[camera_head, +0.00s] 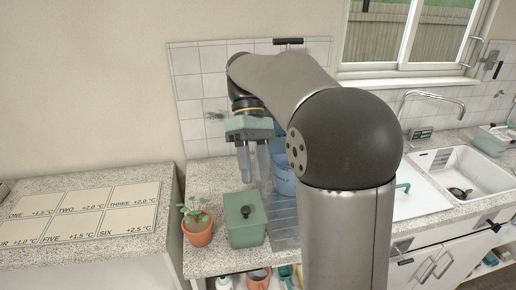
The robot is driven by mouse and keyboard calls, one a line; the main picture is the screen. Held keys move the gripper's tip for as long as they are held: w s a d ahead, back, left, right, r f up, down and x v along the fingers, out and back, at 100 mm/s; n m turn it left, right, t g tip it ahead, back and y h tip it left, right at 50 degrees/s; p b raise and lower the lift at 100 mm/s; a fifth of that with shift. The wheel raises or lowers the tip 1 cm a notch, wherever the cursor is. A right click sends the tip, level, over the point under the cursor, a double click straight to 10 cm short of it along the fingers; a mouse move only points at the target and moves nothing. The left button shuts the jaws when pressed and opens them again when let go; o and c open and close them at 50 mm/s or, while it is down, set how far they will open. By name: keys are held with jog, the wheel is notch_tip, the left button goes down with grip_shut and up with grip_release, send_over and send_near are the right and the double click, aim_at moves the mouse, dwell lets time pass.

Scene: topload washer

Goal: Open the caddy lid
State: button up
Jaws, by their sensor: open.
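The green caddy (246,236) stands on the speckled counter, left of my arm. Its flat green lid (244,212) is closed, with a dark round knob (246,211) on top. My gripper (254,175) points down above and slightly behind the caddy. Its two grey fingers are apart, with nothing seen between them, and it does not appear to touch the lid. My arm hides part of the counter to the right.
A potted plant (197,226) stands close to the caddy's left. A blue container (284,178) and a ridged grey drainer (283,218) are behind and right. A tiled wall (196,88) rises behind. A sink (458,172) is far right.

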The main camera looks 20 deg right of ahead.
jog(key=shift+s+r+g, duration=0.2)
jog(key=shift+s+g, duration=0.1)
jog(key=shift+s, duration=0.15)
